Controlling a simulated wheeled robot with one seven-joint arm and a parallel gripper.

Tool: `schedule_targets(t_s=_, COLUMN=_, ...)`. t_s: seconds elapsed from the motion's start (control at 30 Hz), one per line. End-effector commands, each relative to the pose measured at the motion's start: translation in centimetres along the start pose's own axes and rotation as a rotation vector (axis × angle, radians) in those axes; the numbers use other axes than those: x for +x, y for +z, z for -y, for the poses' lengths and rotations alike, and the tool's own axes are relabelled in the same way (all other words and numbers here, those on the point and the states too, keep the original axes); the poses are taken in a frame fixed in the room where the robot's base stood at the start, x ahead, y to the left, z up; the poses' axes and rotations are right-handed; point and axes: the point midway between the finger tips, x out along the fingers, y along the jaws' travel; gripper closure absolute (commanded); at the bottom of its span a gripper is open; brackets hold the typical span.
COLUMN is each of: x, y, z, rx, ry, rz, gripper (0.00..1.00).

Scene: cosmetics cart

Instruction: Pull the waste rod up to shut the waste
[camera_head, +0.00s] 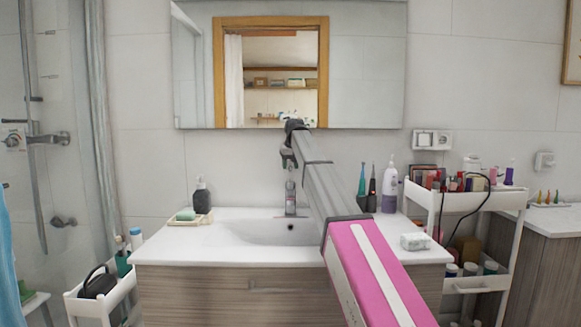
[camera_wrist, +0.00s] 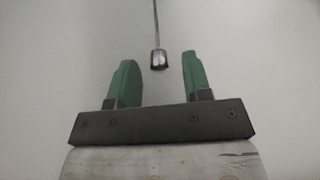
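The waste rod (camera_wrist: 155,25) shows in the wrist view as a thin dark line running up to the top edge, with a small shiny metal knob (camera_wrist: 159,60) at its near end. My gripper (camera_wrist: 158,66) has its two green fingers apart, one each side of the knob in the picture, with clear gaps on both sides. I cannot tell whether the knob is within fingertip depth. In the head view my gripper (camera_head: 288,157) points down above the chrome tap (camera_head: 291,196) at the back of the white basin (camera_head: 255,232). The rod cannot be made out there.
A soap dispenser (camera_head: 202,195) and a soap dish (camera_head: 190,219) stand left of the tap. Toothbrushes (camera_head: 362,185) and a pump bottle (camera_head: 389,190) stand to the right. A mirror (camera_head: 365,70) hangs behind. A loaded cart (camera_head: 465,200) is at right.

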Motion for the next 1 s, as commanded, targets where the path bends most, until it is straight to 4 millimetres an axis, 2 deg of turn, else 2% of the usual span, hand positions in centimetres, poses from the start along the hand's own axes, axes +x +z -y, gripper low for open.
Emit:
schedule_targets(t_s=0.2, x=-0.1, y=0.0, z=0.0, rx=0.000, ry=0.000, rz=0.000, gripper=0.55)
schedule_targets(t_s=0.33, x=-1.0, y=0.0, z=0.0, rx=0.000, ry=0.000, rz=-0.001, gripper=0.55)
schedule_targets(t_s=0.47, x=-3.0, y=0.0, z=0.0, rx=0.000, ry=0.000, rz=-0.001, gripper=0.55)
schedule_targets(t_s=0.7, x=-7.6, y=0.0, z=0.0, rx=0.000, ry=0.000, rz=-0.002, gripper=0.55)
schedule_targets(t_s=0.9, x=-10.0, y=0.0, z=0.0, rx=0.000, ry=0.000, rz=-0.001, gripper=0.55)
schedule_targets(t_s=1.0, x=-10.6, y=0.0, z=0.0, rx=0.000, ry=0.000, rz=-0.001, gripper=0.55)
